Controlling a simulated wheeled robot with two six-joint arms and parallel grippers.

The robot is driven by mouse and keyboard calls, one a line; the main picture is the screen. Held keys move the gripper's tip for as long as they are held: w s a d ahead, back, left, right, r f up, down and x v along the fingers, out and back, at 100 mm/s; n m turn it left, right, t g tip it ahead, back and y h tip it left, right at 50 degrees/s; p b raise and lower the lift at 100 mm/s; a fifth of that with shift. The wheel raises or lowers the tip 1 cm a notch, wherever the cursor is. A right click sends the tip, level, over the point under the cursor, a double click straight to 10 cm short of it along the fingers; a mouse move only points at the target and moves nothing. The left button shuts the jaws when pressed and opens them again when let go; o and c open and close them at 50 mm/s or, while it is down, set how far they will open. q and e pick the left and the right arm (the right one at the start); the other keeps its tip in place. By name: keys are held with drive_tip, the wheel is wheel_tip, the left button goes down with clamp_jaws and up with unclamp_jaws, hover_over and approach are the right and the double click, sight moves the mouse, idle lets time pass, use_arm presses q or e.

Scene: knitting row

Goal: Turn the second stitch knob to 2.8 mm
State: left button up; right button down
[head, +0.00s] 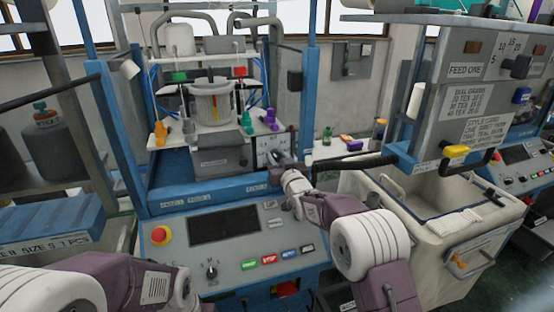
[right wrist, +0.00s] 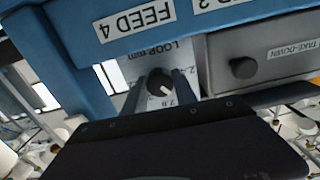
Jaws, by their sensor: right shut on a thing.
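In the right wrist view a dark round knob (right wrist: 159,84) sits on a pale dial plate (right wrist: 158,58) marked LOOP mm. A white mark on the knob points to the lower right, on the side where 2.8 is printed; the exact setting is too small to read. My right gripper (right wrist: 160,92) has one finger on each side of the knob and is shut on it. In the head view my right gripper (head: 278,160) is at the machine's front, and hides the knob. My left arm comes in at the lower left; its gripper does not show.
A FEED 4 label (right wrist: 135,17) is on the blue beam above the dial. A grey TAKE-DOWN box (right wrist: 262,52) with its own dark knob (right wrist: 243,68) is close on the right. The control panel (head: 230,240) lies below, with a red stop button (head: 160,236). A cream bin (head: 440,235) stands at right.

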drive_tip(key=m+b, duration=0.1)
drive_tip(key=m, duration=0.2)
drive_tip(key=shift+f+m, duration=0.1)
drive_tip(key=shift+m, duration=0.2)
drive_tip(key=shift+m+b, duration=0.55)
drive_tip(key=shift+m, duration=1.35)
drive_tip(key=c, duration=1)
unclamp_jaws()
